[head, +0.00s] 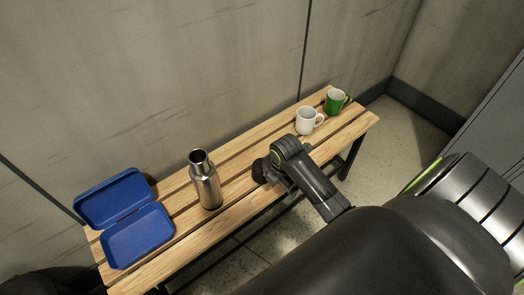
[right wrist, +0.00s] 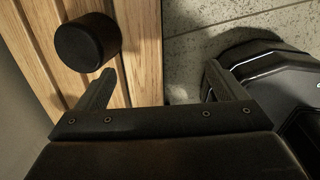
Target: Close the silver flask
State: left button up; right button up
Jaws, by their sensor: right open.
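The silver flask (head: 206,187) stands upright on the wooden bench, with its mouth open and uncovered. A black round cap (right wrist: 88,42) sits on the bench slats in the right wrist view; in the head view a dark shape (head: 259,170) right of the flask looks like it, partly hidden by my gripper. My right gripper (right wrist: 163,85) is open and empty, low by the bench's front edge. The cap is beyond its left finger, not between the fingers. My left gripper is not in view.
On the slatted bench (head: 225,212), an open blue lunch box (head: 138,236) lies left of the flask. A white mug (head: 306,121) and a green mug (head: 335,102) stand at the right end. A wall runs behind; grey lockers (head: 497,118) stand right.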

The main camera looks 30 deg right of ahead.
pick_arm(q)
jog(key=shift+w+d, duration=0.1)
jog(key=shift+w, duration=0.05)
pick_arm(e)
jog(key=w+d+r+n+g, duration=0.1)
jog(key=w+r+n, duration=0.9)
jog(key=n, duration=0.5)
jog(key=shift+w+r, duration=0.4)
jog(key=shift+r, duration=0.1)
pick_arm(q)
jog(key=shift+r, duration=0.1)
